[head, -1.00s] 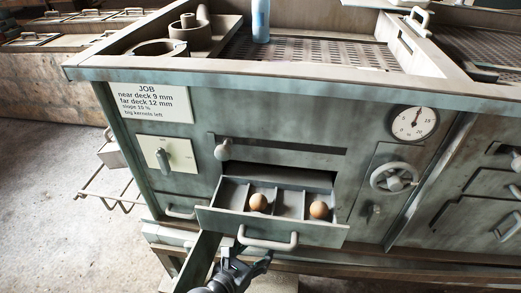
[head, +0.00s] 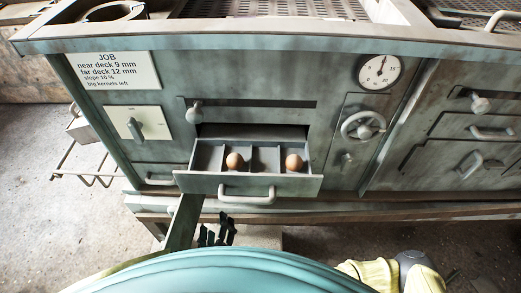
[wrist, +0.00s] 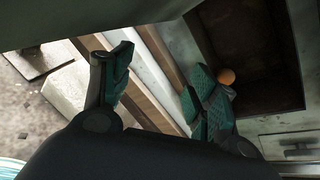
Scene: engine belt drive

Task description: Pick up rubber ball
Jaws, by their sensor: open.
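Two small brown-orange balls lie in an open divided drawer (head: 190,183) in the head view. One ball (head: 235,161) is in a left compartment and the other ball (head: 294,162) is in a right one. I cannot tell which is rubber. My gripper (head: 217,234) shows as dark fingers below the drawer's front, left of its handle (head: 247,196). In the wrist view my gripper (wrist: 158,88) is open and empty, with teal pads apart. One ball (wrist: 226,76) shows just past the right finger, partly hidden by it and outside the jaws.
The green-grey machine front carries a job label (head: 115,71), a lever switch (head: 134,124), a dial (head: 380,71) and a handwheel (head: 362,126). A wire rack (head: 90,165) sticks out at left. The drawer juts out, with bare floor (head: 35,200) at left.

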